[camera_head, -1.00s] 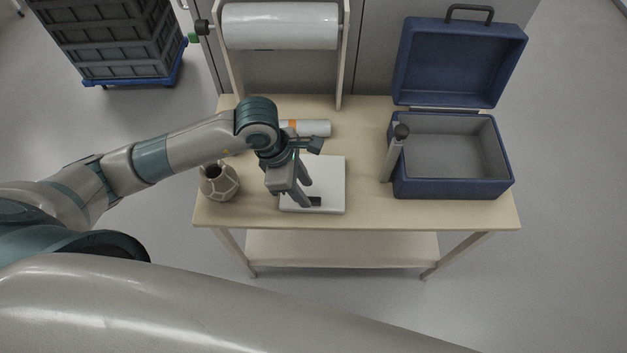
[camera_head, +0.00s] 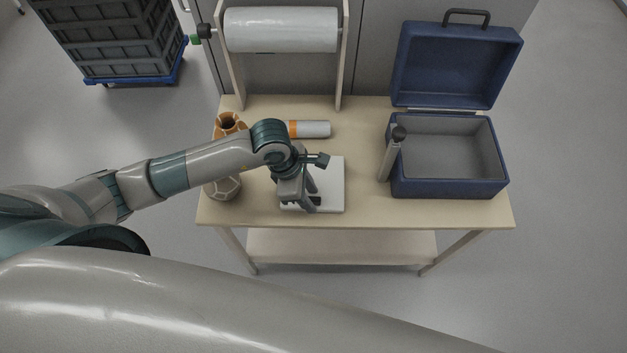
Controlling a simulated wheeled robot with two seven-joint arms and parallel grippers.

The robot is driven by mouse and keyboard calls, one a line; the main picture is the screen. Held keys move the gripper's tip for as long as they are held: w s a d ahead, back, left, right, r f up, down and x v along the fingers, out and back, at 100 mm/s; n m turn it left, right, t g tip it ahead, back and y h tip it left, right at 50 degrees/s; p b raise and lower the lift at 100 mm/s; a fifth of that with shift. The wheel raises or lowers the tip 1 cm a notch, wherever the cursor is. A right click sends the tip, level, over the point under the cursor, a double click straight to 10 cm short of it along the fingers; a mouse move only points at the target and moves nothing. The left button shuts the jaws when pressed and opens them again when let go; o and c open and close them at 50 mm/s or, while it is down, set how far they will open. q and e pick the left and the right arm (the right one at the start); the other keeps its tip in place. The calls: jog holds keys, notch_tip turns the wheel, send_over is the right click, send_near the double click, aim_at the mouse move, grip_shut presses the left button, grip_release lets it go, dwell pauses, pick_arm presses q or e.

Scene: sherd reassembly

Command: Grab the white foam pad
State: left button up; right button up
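The white foam pad (camera_head: 334,184) lies flat on the wooden table, left of the middle. My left gripper (camera_head: 316,203) is over the left part of the pad and points down. Its fingers look apart, with nothing seen between them. The gripper hides the pad's left part, and I cannot tell whether the fingertips touch it. My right gripper is not in view.
The table (camera_head: 364,213) also holds a patterned vase (camera_head: 222,188), an orange-brown openwork piece (camera_head: 229,121), a white tube with an orange band (camera_head: 314,129), a dark-knobbed grey tool (camera_head: 388,163) and an open blue case (camera_head: 447,188). A roll stand (camera_head: 282,30) is behind.

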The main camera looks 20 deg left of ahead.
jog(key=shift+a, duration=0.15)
pick_arm(q)
grip_shut()
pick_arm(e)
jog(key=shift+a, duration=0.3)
